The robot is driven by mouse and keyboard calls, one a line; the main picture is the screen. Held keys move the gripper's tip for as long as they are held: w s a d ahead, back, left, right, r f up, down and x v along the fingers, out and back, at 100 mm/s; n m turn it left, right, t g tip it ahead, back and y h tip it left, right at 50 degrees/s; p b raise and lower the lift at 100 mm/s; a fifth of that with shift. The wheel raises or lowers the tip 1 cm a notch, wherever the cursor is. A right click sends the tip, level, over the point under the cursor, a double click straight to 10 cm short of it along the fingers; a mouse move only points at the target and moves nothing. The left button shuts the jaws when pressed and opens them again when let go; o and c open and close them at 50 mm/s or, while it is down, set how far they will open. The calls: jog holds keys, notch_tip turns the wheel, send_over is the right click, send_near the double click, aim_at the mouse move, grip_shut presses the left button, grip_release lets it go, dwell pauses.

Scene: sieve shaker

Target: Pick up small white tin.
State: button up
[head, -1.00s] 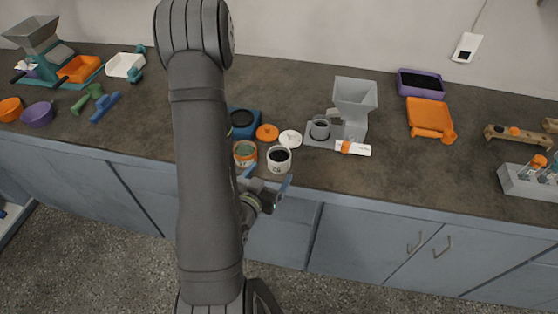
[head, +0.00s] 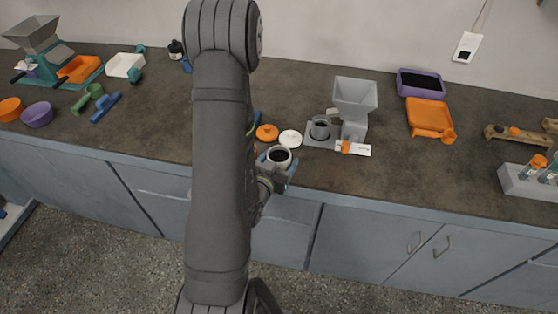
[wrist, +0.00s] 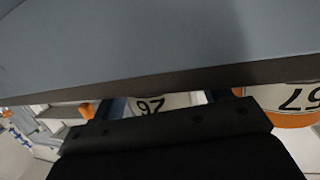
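The small white tin (head: 279,158) stands open on the counter, with dark contents. In the wrist view, its numbered label (wrist: 152,104) shows upside down between my blue fingers. My gripper (head: 277,168) is at the front of the tin, with one finger on either side. The fingers look open, set about the tin's width apart; contact is not clear. The white-and-orange tin (wrist: 290,105) is just beside the gripper in the wrist view. In the head view my arm hides most of it.
An orange lid (head: 267,132) and a white lid (head: 290,138) lie just behind the tin. A grey hopper device (head: 354,100) with a grey cup (head: 320,129) stands to the right. The counter front right of the tin is clear.

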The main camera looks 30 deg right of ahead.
jog(key=c, duration=0.7)
jog(key=shift+r, duration=0.2)
